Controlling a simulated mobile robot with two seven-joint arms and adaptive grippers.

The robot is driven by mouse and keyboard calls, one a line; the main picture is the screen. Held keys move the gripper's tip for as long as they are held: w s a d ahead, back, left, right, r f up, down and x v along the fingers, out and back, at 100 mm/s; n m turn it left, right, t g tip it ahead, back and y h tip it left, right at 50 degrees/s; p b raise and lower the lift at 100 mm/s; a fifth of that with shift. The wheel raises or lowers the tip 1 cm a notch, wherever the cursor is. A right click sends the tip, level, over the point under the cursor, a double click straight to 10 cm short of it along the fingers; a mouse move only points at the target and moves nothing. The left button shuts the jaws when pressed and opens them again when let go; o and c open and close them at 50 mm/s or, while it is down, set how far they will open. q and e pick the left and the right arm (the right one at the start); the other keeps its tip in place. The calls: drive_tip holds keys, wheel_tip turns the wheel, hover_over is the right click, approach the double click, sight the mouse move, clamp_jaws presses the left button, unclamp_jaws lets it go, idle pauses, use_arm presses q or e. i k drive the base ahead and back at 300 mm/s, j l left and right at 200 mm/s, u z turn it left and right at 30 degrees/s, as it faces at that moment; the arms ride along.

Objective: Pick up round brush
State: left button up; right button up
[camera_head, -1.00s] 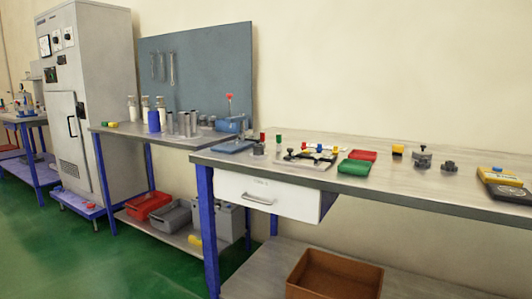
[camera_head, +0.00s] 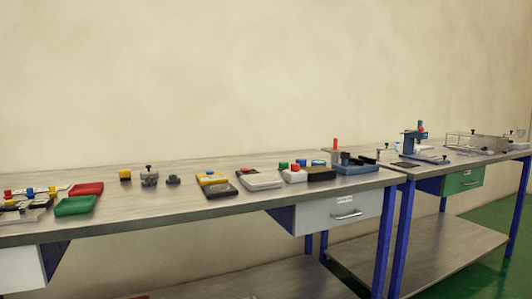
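I cannot make out a round brush in the head view; the things on the benches are small and none is clearly a brush. The near workbench (camera_head: 130,220) has a grey top that carries many small items. A grey round part with a black knob (camera_head: 149,177) stands near its middle back. A smaller dark grey round part (camera_head: 173,180) sits just right of it. Neither of my grippers is in view.
A yellow block (camera_head: 125,175), red tray (camera_head: 86,188) and green tray (camera_head: 75,206) lie at left. A yellow-and-black device (camera_head: 213,181), white device (camera_head: 261,180) and blue fixture (camera_head: 357,167) lie rightward. A second bench with a blue press (camera_head: 411,144) stands at right.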

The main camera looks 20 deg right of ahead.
sight(335, 140)
drive_tip(key=l, duration=0.95)
drive_tip(key=i+l, duration=0.1)
drive_tip(key=l, duration=0.85)
